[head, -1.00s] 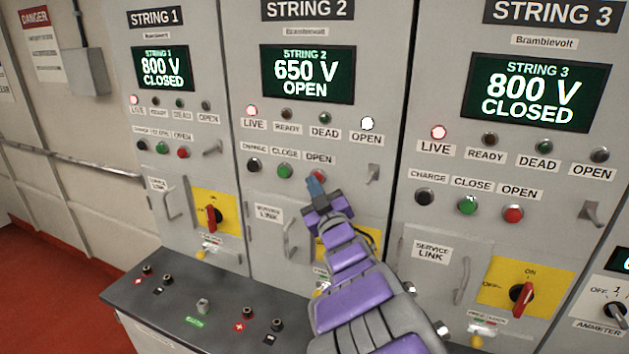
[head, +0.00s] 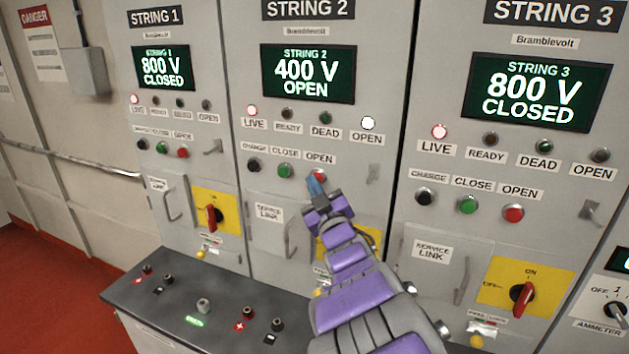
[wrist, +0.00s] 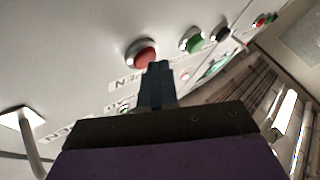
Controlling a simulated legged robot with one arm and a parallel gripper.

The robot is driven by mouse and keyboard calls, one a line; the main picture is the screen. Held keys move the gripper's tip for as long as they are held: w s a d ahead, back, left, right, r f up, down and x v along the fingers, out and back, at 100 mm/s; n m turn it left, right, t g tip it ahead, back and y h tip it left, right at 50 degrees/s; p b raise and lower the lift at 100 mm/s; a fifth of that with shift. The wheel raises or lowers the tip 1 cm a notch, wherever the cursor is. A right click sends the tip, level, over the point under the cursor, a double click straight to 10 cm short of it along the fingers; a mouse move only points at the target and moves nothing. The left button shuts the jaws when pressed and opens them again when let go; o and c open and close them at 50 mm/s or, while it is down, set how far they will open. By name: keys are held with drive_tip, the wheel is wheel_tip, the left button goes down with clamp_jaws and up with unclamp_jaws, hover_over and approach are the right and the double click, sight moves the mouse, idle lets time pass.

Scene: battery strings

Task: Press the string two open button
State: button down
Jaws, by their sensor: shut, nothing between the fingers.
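The string two panel stands in the middle of the head view. Its screen (head: 307,73) reads 400 V OPEN. The white OPEN lamp (head: 368,123) and the red LIVE lamp (head: 252,110) are lit. The red open button (head: 319,175) is partly hidden by my gripper (head: 315,184), which is shut and empty with its tips at the button's lower edge. In the wrist view the red button (wrist: 143,54) shows just beyond the fingertips (wrist: 156,66). I cannot tell whether they touch. The green close button (head: 285,171) and black charge button (head: 254,166) sit to its left.
A door handle (head: 373,174) is right of the button. A rotary switch on a yellow plate is partly behind my arm. A grey bench (head: 180,300) with terminals juts out below. String 1 (head: 155,17) and String 3 (head: 552,12) panels flank it, both reading 800 V CLOSED.

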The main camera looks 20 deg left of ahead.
drive_tip(key=shift+w, duration=0.15)
idle(0.5)
drive_tip(key=shift+w+d+r, duration=0.15)
drive_tip(key=shift+r, duration=0.05)
idle(0.3)
drive_tip(key=shift+f, duration=0.1)
idle(0.4)
drive_tip(key=s+b, duration=0.3)
drive_tip(key=s, duration=0.3)
drive_tip(key=shift+s+a, duration=0.15)
drive_tip(key=shift+a, duration=0.1)
drive_tip(key=shift+d, duration=0.1)
idle(0.6)
